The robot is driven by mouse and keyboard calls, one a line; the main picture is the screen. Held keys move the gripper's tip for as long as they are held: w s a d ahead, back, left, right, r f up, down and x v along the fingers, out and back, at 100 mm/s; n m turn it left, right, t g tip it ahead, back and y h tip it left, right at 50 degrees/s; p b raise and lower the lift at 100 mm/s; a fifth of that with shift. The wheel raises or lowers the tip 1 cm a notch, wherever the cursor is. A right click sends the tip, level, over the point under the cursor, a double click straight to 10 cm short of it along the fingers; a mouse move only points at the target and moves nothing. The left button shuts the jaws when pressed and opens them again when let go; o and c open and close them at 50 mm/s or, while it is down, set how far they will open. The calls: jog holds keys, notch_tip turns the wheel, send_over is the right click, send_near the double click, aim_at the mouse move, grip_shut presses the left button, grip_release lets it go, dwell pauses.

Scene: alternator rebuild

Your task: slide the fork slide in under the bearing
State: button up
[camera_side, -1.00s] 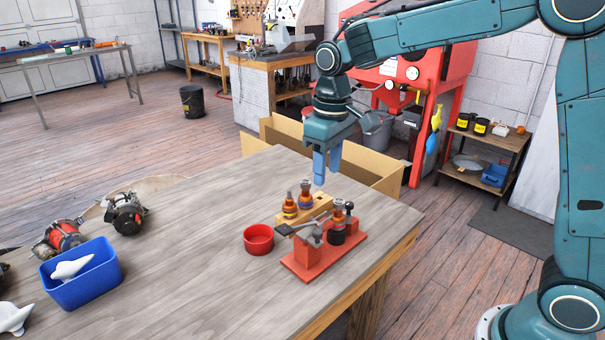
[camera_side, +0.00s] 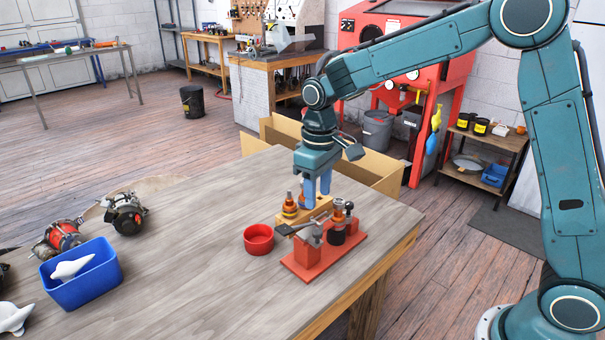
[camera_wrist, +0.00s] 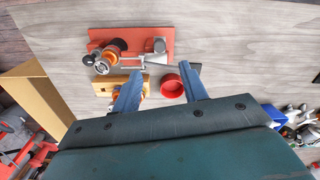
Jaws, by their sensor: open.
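The red fixture (camera_side: 300,268) stands on the table and also shows in the wrist view (camera_wrist: 130,35). A rotor (camera_side: 338,235) with dark and copper bands stands upright on it; I take the bearing (camera_side: 339,204) to be near its top. The fork slide (camera_side: 290,229), grey with a dark flat end, lies on the fixture's left block; its dark end shows in the wrist view (camera_wrist: 185,67). I cannot tell how its prongs sit against the bearing. My gripper (camera_side: 317,205) is open and empty above the wooden block, behind the fixture. Its two fingers show apart in the wrist view (camera_wrist: 162,80).
A wooden block (camera_side: 318,211) with upright copper-banded parts stands right behind the fixture, close to my fingers. A red bowl (camera_side: 259,239) sits left of it. A blue bin (camera_side: 85,280) and alternators (camera_side: 125,213) are at the far left. The table between is clear.

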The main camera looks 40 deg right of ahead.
aim_at(317, 231)
notch_tip(317, 231, down, 9)
jog(key=shift+f, duration=0.2)
dwell(0.3)
jog(key=shift+c, duration=0.2)
jog(key=shift+d, duration=0.1)
grip_shut()
